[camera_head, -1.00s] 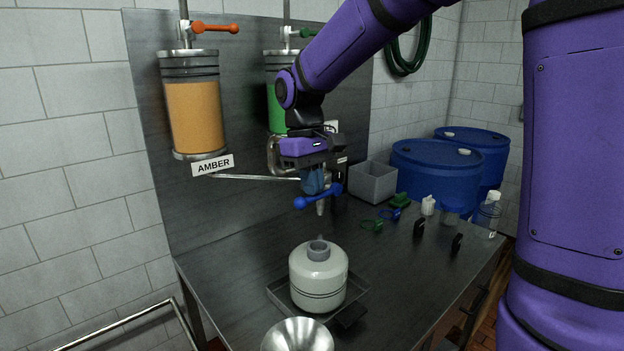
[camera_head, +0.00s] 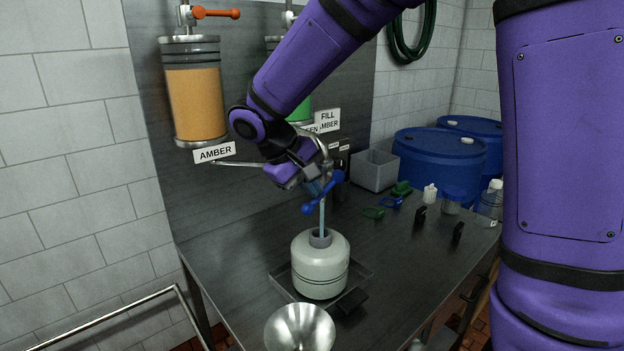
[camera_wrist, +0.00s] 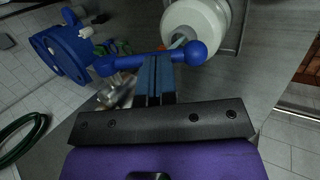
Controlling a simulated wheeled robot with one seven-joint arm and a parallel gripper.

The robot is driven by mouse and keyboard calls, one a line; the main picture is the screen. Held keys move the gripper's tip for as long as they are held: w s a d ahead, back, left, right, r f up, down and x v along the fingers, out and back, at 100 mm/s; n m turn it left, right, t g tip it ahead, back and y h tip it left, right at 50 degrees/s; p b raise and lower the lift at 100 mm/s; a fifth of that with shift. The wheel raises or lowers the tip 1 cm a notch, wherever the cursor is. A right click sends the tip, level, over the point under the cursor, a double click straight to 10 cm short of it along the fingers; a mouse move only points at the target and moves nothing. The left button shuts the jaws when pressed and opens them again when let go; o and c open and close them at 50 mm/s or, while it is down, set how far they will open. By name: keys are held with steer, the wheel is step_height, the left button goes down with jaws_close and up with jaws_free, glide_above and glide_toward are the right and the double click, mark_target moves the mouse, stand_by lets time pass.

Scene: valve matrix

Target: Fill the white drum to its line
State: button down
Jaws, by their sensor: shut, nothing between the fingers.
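The white drum (camera_head: 320,270) stands upright on the bench with dark lines around its lower body. Its open grey neck (camera_head: 320,238) is under the spout. A pale bluish stream (camera_head: 322,222) runs from the spout into the neck; the level inside is hidden. The blue valve handle (camera_head: 323,194) is tilted, its right end up. My gripper (camera_head: 313,187) is shut and empty at this handle. In the wrist view, my fingers (camera_wrist: 154,78) are close against the blue bar (camera_wrist: 130,62), apparently touching it. The drum's white top (camera_wrist: 196,22) shows beyond.
A shallow dark tray (camera_head: 283,287) lies under the drum. A metal funnel (camera_head: 300,328) is in front of it. The amber cylinder (camera_head: 195,95) hangs at left. A grey bin (camera_head: 374,170), small bench items and blue barrels (camera_head: 440,165) are at right.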

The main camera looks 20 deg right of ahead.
steer(key=shift+d+f+t+h, duration=0.1)
steer(key=shift+f+t+h, duration=0.2)
steer(key=shift+f+h, duration=0.55)
steer(key=shift+d+f, duration=0.2)
steer(key=shift+f, duration=0.05)
stand_by(6.9)
